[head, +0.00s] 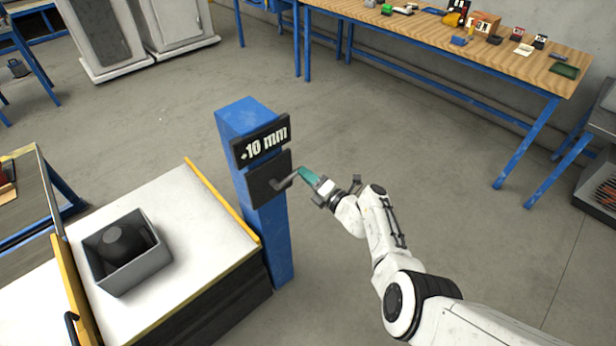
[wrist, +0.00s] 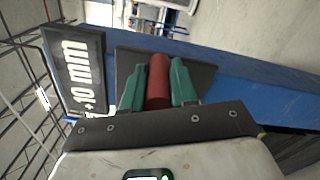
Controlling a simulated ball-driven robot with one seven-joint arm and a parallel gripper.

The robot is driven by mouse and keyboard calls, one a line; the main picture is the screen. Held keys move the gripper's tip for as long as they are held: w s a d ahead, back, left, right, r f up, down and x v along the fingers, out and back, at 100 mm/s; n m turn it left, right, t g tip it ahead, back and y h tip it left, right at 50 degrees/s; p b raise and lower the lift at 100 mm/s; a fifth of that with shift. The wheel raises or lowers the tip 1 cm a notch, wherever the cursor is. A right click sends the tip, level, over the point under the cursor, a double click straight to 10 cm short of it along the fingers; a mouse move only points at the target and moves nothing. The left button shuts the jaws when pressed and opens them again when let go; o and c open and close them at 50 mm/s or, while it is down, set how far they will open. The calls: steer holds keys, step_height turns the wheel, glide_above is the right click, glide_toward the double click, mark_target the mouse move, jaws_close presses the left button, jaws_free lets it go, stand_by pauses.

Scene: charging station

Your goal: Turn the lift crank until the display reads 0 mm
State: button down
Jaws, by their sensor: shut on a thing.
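The display (head: 264,146) on the blue post (head: 268,235) reads +10 mm; the plus sign is clear in the wrist view (wrist: 78,75). Below it a dark plate (head: 260,198) carries the grey lift crank (head: 282,185). The crank's red handle (wrist: 158,80) stands between the teal fingers of my gripper (wrist: 158,88) in the wrist view. My gripper (head: 307,176) is shut on this handle, to the right of the plate in the head view. The handle is hidden by the fingers in the head view.
A white-topped bench (head: 180,240) with yellow edge strips stands left of the post. On it a grey open box (head: 130,278) holds a dark rounded object (head: 122,240). A wooden workbench (head: 480,58) with small items stands at the back right. The floor between is clear.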

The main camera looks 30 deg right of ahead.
steer(key=shift+s+f, duration=0.1)
steer(key=shift+f, duration=0.05)
steer(key=c, duration=0.9)
jaws_free()
steer(key=p+v, duration=0.4)
steer(key=v, duration=0.6)
steer(key=shift+s, duration=0.3)
